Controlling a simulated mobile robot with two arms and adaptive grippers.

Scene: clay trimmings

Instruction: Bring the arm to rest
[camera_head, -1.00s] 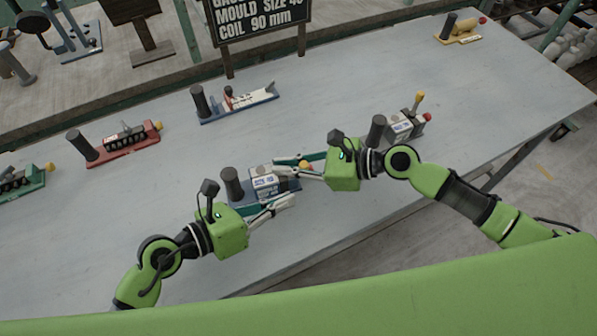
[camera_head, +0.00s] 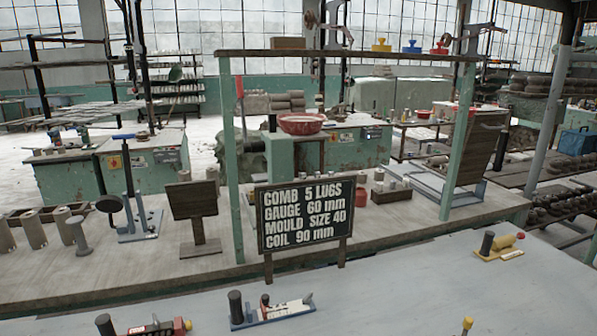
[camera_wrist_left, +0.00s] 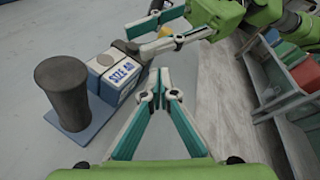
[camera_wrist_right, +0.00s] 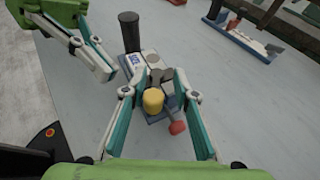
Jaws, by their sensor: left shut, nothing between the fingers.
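A blue-based tool with a dark upright cylinder and a white block marked SIZE 40 (camera_wrist_left: 122,78) stands on the grey table. My left gripper (camera_wrist_left: 160,82) is shut and empty just beside the block in the left wrist view. My right gripper (camera_wrist_right: 156,83) is open, its fingers on either side of the tool's yellow knob (camera_wrist_right: 153,100); I cannot tell whether they touch it. A red knob (camera_wrist_right: 178,127) sticks out near its right finger. Neither gripper shows in the head view.
A black sign (camera_head: 305,213) reads COMB 5 LUGS, GAUGE 60 mm, MOULD SIZE 40, COIL 90 mm.

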